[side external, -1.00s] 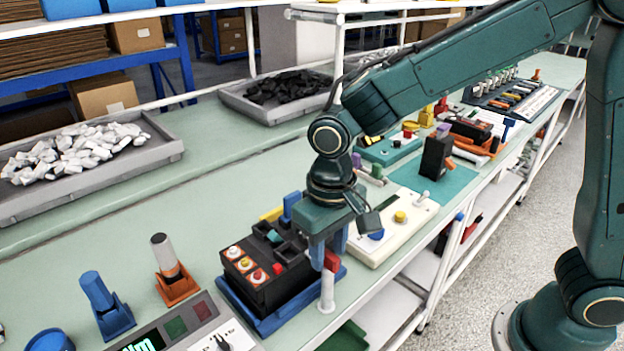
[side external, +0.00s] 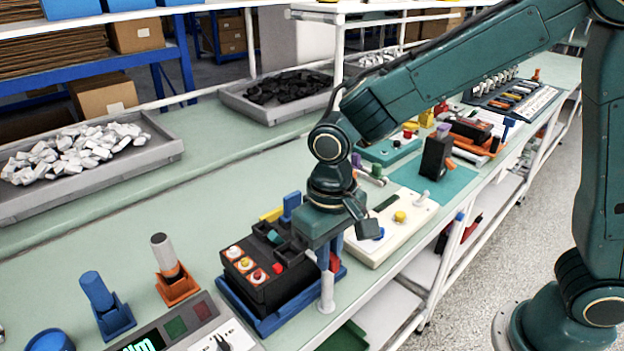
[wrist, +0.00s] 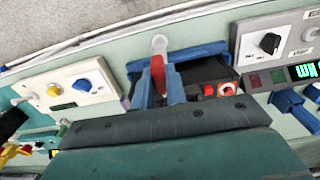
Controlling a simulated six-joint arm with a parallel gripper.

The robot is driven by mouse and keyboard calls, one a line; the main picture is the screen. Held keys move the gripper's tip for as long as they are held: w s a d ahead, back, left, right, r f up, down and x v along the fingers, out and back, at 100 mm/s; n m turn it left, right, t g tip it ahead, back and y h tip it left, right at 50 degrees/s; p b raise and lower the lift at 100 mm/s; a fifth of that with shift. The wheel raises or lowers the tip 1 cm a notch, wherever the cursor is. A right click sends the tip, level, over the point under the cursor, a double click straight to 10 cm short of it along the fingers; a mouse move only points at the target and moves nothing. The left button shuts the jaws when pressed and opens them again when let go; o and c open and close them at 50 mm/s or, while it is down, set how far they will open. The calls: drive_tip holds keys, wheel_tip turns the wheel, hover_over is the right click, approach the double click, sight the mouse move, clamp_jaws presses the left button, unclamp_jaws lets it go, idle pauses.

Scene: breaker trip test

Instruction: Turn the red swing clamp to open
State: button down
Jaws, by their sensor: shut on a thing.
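The red swing clamp (side external: 333,262) sits at the right front end of a blue fixture (side external: 262,322), beside an upright white post (side external: 327,292). My gripper (side external: 329,254) points down over it, and its blue fingers hide part of the clamp. In the wrist view the red clamp (wrist: 158,74) lies between the two fingers of my gripper (wrist: 159,84), which are shut on it. The white post (wrist: 159,44) stands just beyond. A black breaker (side external: 262,282) with several round coloured terminals rests in the fixture, left of my gripper.
A cream panel with a yellow button (side external: 400,216) and a blue knob stands close on the right. A blue upright piece (side external: 291,206) rises behind the breaker. An orange holder (side external: 177,287) and a grey meter panel (side external: 190,325) are to the left. The bench's front edge is near.

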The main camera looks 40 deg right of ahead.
drive_tip(key=shift+m, duration=0.3)
drive_tip(key=m, duration=0.3)
drive_tip(key=shift+m, duration=0.3)
drive_tip(key=m, duration=1.3)
drive_tip(key=shift+m, duration=0.3)
drive_tip(key=c, duration=1.4)
unclamp_jaws()
drive_tip(key=shift+c, duration=0.2)
